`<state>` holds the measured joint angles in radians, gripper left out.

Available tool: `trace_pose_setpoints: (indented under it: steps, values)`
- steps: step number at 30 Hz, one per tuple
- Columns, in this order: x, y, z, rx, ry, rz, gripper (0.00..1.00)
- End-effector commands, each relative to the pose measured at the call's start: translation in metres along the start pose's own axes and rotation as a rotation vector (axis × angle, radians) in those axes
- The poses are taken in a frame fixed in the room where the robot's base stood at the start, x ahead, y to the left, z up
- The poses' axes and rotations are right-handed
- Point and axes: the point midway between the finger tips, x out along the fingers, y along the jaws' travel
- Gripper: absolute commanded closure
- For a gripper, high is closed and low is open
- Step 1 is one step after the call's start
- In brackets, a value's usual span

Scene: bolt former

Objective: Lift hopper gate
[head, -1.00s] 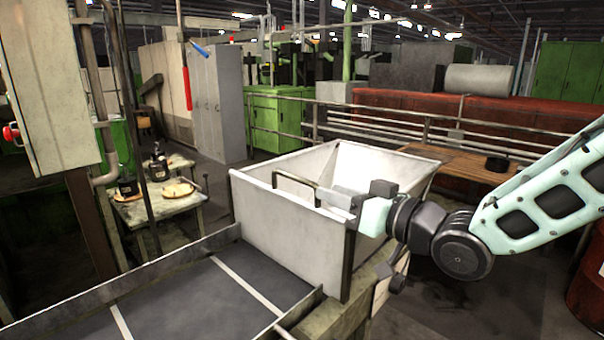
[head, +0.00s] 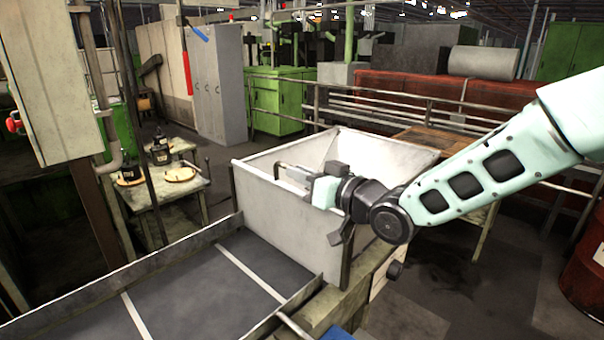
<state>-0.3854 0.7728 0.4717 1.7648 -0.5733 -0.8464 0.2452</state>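The hopper (head: 345,148) is a pale, open-topped metal box at the end of the dark chute. Its gate (head: 275,215) is the flat pale front panel facing the chute, and its lower edge looks down at the chute floor. A dark bar handle (head: 280,167) shows at the top of the gate, partly covered by my gripper. My gripper (head: 292,172) reaches in from the right with its fingertips at the handle. The fingers are small and overlap the handle, so I cannot tell whether they are open or closed on it.
The dark chute (head: 205,290) with low side walls runs toward the lower left. A railing (head: 390,96) runs behind the hopper. A red drum (head: 585,265) stands at right.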

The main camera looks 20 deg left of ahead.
Motion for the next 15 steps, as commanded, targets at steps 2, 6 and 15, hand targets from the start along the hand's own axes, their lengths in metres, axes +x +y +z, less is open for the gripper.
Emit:
trace_pose_setpoints:
  steps: [2,6,15]
  values:
    - [0.0,-0.001,0.0,0.001,0.0,-0.002,1.0]
    - [0.0,-0.002,-0.002,0.001,0.001,-0.003,1.0]
    - [0.0,-0.014,-0.064,-0.001,0.009,-0.004,1.0]
